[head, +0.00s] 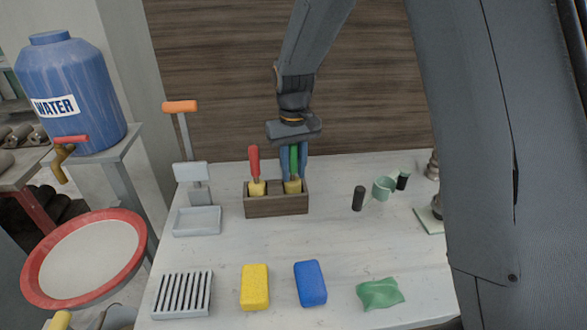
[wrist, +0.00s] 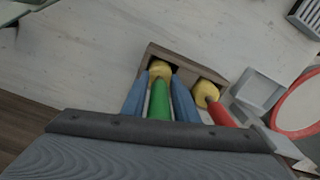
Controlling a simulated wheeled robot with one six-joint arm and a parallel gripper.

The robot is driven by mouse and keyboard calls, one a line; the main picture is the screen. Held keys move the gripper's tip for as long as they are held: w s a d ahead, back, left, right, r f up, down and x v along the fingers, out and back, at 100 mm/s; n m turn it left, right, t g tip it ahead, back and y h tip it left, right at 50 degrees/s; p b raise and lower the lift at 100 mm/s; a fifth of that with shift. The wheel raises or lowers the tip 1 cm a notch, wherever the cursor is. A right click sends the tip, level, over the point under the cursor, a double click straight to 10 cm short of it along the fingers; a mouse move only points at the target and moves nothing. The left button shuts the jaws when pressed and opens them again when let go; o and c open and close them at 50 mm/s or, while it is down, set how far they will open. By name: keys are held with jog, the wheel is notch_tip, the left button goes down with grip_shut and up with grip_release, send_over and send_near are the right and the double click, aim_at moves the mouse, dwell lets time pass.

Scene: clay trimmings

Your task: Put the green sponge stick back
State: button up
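The green sponge stick (head: 294,160) stands upright in the right compartment of a wooden holder (head: 277,209), green handle up and yellow sponge head down. It also shows in the wrist view (wrist: 159,101). My gripper (head: 294,172) points down from above. Its two blue fingers lie on either side of the green handle, with tips near the sponge head, as the wrist view (wrist: 160,80) shows. The fingers are very close to the handle; I cannot tell whether they press on it. A red sponge stick (head: 254,166) stands in the left compartment.
A scraper stand with an orange handle (head: 180,107) and a grey tray (head: 197,221) are left of the holder. A dark cylinder (head: 358,198) and a green cup (head: 384,189) are right. Yellow (head: 255,287) and blue (head: 310,283) blocks lie in front; bare table separates them from the holder.

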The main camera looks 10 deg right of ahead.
aim_at(294, 145)
jog(key=shift+o, duration=0.9)
notch_tip(294, 145, up, 12)
jog(key=b, duration=0.3)
jog(key=shift+r, duration=0.2)
